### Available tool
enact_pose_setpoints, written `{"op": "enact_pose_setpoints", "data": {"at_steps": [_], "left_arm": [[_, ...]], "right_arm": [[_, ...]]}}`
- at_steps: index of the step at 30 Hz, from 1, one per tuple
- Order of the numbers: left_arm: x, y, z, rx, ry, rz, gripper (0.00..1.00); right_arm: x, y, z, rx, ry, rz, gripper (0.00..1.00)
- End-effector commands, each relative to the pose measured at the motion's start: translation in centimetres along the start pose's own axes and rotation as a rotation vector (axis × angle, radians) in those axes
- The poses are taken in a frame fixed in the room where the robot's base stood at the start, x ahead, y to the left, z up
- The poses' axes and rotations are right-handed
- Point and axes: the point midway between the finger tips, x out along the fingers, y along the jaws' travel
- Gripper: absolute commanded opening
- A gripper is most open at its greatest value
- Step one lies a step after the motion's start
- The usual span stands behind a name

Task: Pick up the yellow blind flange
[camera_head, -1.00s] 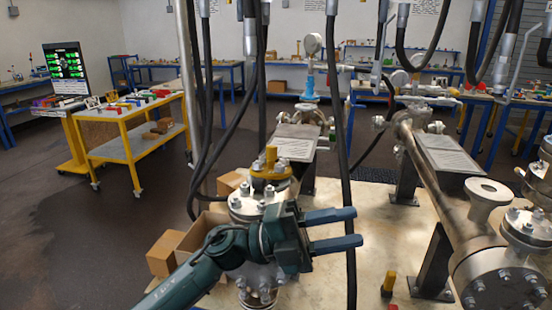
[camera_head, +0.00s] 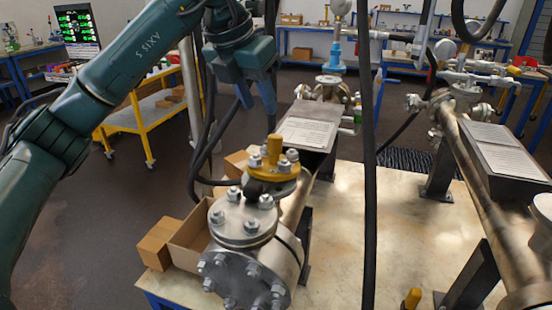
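My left gripper (camera_head: 257,106) points down, above and slightly left of the handle in the picture. Its two fingers are apart with nothing between them. It does not appear to touch the flange. My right gripper is not in view.
Black hoses hang beside my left gripper, and one (camera_head: 370,200) hangs right of the flange. Open cardboard boxes (camera_head: 158,243) stand left of the vessel. A long pipe (camera_head: 485,205) lies to the right. A small yellow-topped object (camera_head: 412,297) is at the bottom. The tabletop between has free room.

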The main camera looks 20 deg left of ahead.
Motion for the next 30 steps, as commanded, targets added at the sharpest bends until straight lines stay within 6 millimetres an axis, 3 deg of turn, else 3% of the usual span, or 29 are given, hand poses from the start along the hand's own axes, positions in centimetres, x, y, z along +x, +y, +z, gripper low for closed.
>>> {"op": "enact_pose_setpoints", "data": {"at_steps": [6, 14, 22, 30], "left_arm": [[4.1, -0.1, 0.0, 0.002, 0.003, -0.004, 0.37], [6.2, -0.2, -0.1, 0.003, 0.003, -0.004, 0.37], [10.0, -0.6, -0.3, 0.003, 0.003, -0.006, 0.37], [10.9, -0.6, -0.3, 0.004, 0.000, -0.005, 0.37]], "right_arm": [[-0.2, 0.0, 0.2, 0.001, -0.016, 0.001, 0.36], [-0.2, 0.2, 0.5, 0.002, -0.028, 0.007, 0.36], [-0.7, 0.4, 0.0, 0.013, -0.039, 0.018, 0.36], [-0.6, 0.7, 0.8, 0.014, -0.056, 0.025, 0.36]]}}
